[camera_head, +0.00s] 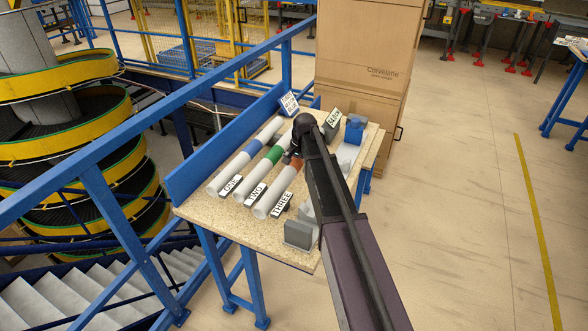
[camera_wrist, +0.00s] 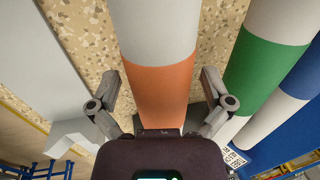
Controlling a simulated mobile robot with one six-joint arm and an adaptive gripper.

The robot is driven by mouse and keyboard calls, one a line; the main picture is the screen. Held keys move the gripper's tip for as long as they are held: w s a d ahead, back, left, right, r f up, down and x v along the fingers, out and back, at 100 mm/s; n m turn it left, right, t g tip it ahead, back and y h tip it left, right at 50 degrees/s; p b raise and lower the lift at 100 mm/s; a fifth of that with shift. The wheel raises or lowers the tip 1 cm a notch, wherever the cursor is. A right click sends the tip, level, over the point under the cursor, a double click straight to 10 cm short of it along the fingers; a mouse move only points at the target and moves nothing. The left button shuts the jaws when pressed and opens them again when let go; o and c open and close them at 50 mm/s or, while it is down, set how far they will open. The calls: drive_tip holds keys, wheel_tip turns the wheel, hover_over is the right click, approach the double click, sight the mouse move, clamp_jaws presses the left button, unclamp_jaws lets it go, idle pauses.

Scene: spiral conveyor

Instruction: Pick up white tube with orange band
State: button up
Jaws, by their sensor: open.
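The white tube with the orange band (camera_head: 265,208) lies on the speckled table beside the label THREE, partly hidden by my arm in the head view. In the wrist view its orange band (camera_wrist: 160,92) fills the middle. My gripper (camera_wrist: 162,82) is open, with one finger on each side of the band. I cannot tell whether the fingers touch the tube. In the head view my gripper (camera_head: 290,156) is over the far part of this tube and mostly hidden by my arm.
A tube with a green band (camera_head: 273,154) and one with a blue band (camera_head: 252,145) lie parallel to the left. The speckled table (camera_head: 200,208) has a blue board (camera_head: 218,147) along its left edge. Cardboard boxes (camera_head: 365,50) stand behind. A grey block (camera_head: 298,233) sits at the near corner.

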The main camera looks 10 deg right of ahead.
idle(0.4)
drive_tip(key=c, duration=1.2)
drive_tip(key=shift+r, duration=0.25)
wheel_tip(320, 180, up, 18)
drive_tip(key=p, duration=1.8)
drive_tip(key=shift+f, duration=0.25)
drive_tip(key=b, duration=0.5)
hover_over(295, 161)
drive_tip(key=f, duration=0.5)
drive_tip(key=shift+w+f, duration=0.2)
drive_tip(key=shift+s, duration=0.1)
